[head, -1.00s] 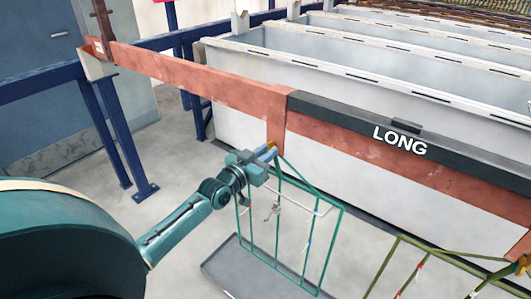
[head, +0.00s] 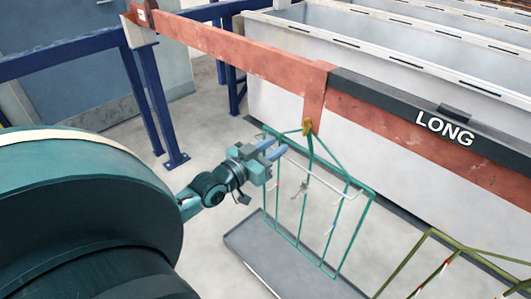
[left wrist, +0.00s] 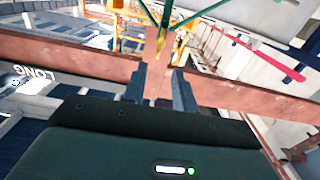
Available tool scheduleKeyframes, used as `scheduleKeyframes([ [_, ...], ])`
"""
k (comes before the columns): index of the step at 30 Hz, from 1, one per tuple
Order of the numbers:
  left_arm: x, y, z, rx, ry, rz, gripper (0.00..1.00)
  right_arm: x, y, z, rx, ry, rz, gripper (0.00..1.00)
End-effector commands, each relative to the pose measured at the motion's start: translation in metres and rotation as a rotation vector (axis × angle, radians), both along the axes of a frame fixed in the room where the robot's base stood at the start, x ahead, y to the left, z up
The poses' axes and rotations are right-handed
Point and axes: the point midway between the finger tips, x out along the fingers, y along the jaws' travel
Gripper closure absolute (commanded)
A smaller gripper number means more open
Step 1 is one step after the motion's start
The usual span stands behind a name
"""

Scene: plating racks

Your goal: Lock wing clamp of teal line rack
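The teal line rack (head: 299,233) hangs by its hook from the drop of the copper bar (head: 230,47). Its brass wing clamp (head: 308,127) sits at the hook, against the drop; its lock state is too small to tell. My left gripper (head: 278,150) is just left of and below the clamp, apart from it. In the left wrist view its two fingers (left wrist: 160,90) are spread with nothing between them touching, and the copper drop shows beyond. The teal rack's top wires (left wrist: 150,12) show above, with brass at the drop. My right gripper is not in view.
An olive rack (head: 415,262) hangs at the lower right. A dark LONG label bar (head: 400,108) runs along the copper bar. White tanks (head: 270,75) stand behind. A grey tray (head: 245,245) lies below the teal rack. A blue frame (head: 150,95) stands at left.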

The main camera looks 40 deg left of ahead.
Motion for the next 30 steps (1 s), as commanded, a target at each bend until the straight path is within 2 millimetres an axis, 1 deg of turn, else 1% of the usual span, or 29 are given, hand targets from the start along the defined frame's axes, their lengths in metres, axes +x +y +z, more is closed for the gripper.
scheduleKeyframes([
  [1, -0.008, 0.000, -0.002, 0.000, 0.003, -0.001, 0.72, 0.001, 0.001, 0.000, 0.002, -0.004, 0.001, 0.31],
  [3, -0.016, 0.001, -0.001, 0.000, 0.002, 0.000, 0.72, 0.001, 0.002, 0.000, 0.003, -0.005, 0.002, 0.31],
  [7, -0.024, 0.002, 0.000, 0.000, 0.000, 0.000, 0.72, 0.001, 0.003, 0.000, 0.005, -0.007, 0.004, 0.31],
  [11, -0.026, 0.002, 0.000, 0.000, -0.001, 0.000, 0.72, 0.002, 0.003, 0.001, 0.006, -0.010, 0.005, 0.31],
  [26, -0.026, 0.002, 0.000, 0.000, 0.000, 0.000, 0.72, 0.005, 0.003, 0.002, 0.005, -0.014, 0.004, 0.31],
  [28, -0.028, -0.002, -0.006, 0.000, 0.014, -0.003, 0.72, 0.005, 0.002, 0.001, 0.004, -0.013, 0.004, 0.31],
  [29, -0.030, -0.006, -0.011, 0.001, 0.028, -0.006, 0.72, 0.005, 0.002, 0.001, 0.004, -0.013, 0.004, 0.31],
  [30, -0.034, -0.013, -0.022, 0.002, 0.054, -0.012, 0.72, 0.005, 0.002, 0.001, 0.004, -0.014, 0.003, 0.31],
])
